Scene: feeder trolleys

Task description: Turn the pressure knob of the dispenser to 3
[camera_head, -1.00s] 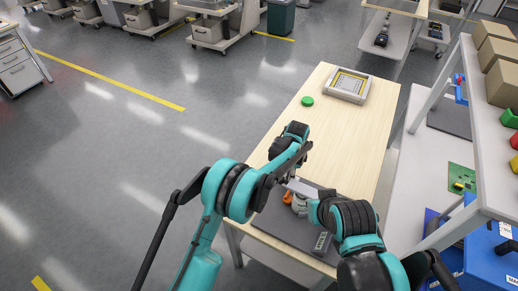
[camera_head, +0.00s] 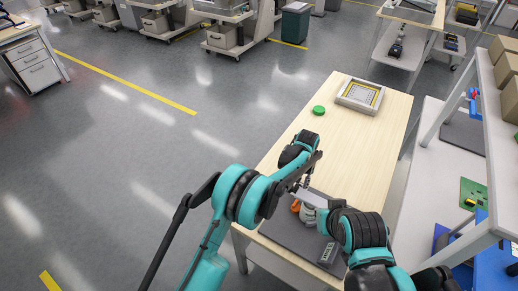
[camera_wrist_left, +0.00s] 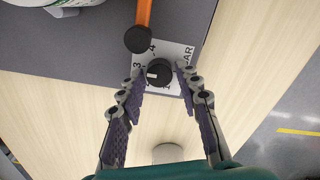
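In the left wrist view the black pressure knob (camera_wrist_left: 158,72) sits on a pale dial plate (camera_wrist_left: 178,55) with printed numbers and "BAR". A white mark shows on the knob's left side; its exact reading is hard to tell. My left gripper (camera_wrist_left: 158,84) is open, one finger on either side of the knob; contact is not clear. An orange part with a black end (camera_wrist_left: 138,38) lies beside the plate. In the head view my left gripper (camera_head: 301,186) is over the dark mat (camera_head: 285,229), near the pale dispenser (camera_head: 307,213).
The wooden bench (camera_head: 345,150) is mostly clear beyond the mat. A green disc (camera_head: 319,110) and a grey framed tray (camera_head: 360,95) are at its far end. White shelving (camera_head: 435,150) stands close on the right.

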